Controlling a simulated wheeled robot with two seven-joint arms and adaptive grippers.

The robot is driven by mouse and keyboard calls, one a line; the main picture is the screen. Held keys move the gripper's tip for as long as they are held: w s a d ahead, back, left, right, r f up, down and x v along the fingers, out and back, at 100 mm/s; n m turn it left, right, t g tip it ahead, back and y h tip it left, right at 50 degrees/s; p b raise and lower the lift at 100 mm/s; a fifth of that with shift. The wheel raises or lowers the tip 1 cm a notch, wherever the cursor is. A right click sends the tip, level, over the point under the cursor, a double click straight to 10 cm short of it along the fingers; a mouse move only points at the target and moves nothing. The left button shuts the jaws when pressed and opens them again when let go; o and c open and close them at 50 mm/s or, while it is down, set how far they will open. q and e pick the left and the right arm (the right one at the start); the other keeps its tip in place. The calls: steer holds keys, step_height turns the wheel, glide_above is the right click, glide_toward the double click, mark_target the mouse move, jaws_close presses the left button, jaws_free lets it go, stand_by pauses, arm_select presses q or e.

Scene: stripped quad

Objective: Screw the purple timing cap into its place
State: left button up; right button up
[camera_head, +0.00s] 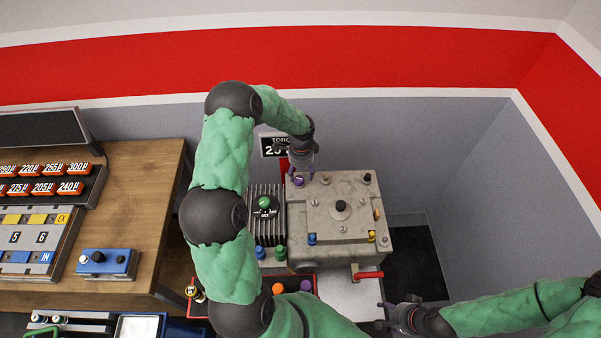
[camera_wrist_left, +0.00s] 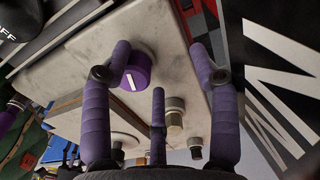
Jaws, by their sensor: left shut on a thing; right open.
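The purple timing cap (camera_head: 299,182) is at the back left corner of the grey metal block (camera_head: 330,180). In the left wrist view the cap (camera_wrist_left: 137,72) shows a white line on its face, close to one purple finger. My left gripper (camera_head: 300,176) reaches down over that corner, shut on the cap. The fingers also show in the left wrist view (camera_wrist_left: 160,75). How far the cap sits into the block is hidden. My right gripper (camera_head: 388,314) is open and empty, in front of the block and low on the right.
Blue and yellow fittings stand on the block. A red handle (camera_head: 368,275) sticks out at its front. A red-edged tray (camera_head: 318,284) holds orange and purple round parts. A wooden bench (camera_head: 145,190) with panels stands left. A sign (camera_head: 271,145) is behind.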

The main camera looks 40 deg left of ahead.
arm_select(q)
steer(key=shift+w+r, duration=0.15)
steer(key=shift+w, duration=0.2)
steer(key=c, duration=0.5)
steer(key=shift+s, duration=0.2)
jaws_close()
steer(key=o, duration=0.7)
jaws_free()
steer(key=o, duration=0.5)
steer(key=shift+w+d, duration=0.15)
steer(key=shift+o, duration=0.2)
steer(key=shift+d, duration=0.15)
steer(key=shift+w, duration=0.1)
steer(key=shift+r, duration=0.25)
step_height(320, 180, up, 11)
steer(key=shift+s, duration=0.35)
